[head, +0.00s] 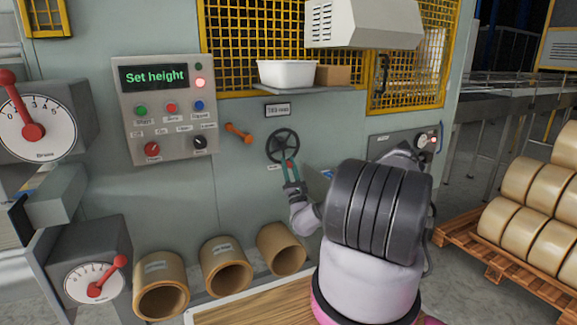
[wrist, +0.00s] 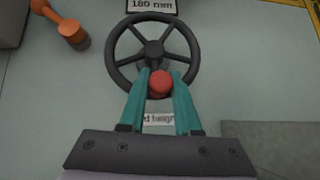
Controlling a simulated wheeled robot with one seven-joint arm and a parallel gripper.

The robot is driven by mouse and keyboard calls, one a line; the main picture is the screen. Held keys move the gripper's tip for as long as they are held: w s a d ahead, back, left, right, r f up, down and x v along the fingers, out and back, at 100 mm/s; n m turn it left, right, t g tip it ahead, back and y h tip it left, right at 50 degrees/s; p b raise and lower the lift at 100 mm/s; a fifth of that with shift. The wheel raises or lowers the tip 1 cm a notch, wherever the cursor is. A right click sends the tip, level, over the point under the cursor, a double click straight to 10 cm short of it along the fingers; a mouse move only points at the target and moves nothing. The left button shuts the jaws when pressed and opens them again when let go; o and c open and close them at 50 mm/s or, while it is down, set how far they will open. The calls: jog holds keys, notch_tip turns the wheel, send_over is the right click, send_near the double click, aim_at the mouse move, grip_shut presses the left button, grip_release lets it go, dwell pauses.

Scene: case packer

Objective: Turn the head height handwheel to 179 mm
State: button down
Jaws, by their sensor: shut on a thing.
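The head height handwheel (head: 283,145) is a dark spoked wheel on the grey-green machine panel. It fills the top middle of the wrist view (wrist: 153,50). My gripper (head: 290,170) has its teal fingers at the lower part of the wheel. In the wrist view my gripper (wrist: 160,84) is shut on the wheel's red knob (wrist: 160,84), at the bottom of the rim. The readout above the wheel (wrist: 152,5) reads 180 mm; it is too small to read surely in the head view (head: 278,109). A label below the wheel is partly hidden by the fingers.
An orange handle (head: 238,132) sits left of the wheel. A control panel (head: 164,105) shows "Set height" with a red light lit. A shelf with a white bin (head: 287,74) is above. Several cardboard tubes (head: 226,265) stand below left.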

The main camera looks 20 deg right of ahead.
dwell(0.3)
jog(key=n+y, duration=0.2)
jog(key=n, duration=0.1)
jog(key=shift+d+y, duration=0.4)
jog(key=c, duration=0.6)
grip_release()
jog(key=shift+s+f, duration=0.1)
jog(key=v, duration=1)
jog(key=shift+s+f, duration=0.15)
jog(key=shift+f, duration=0.15)
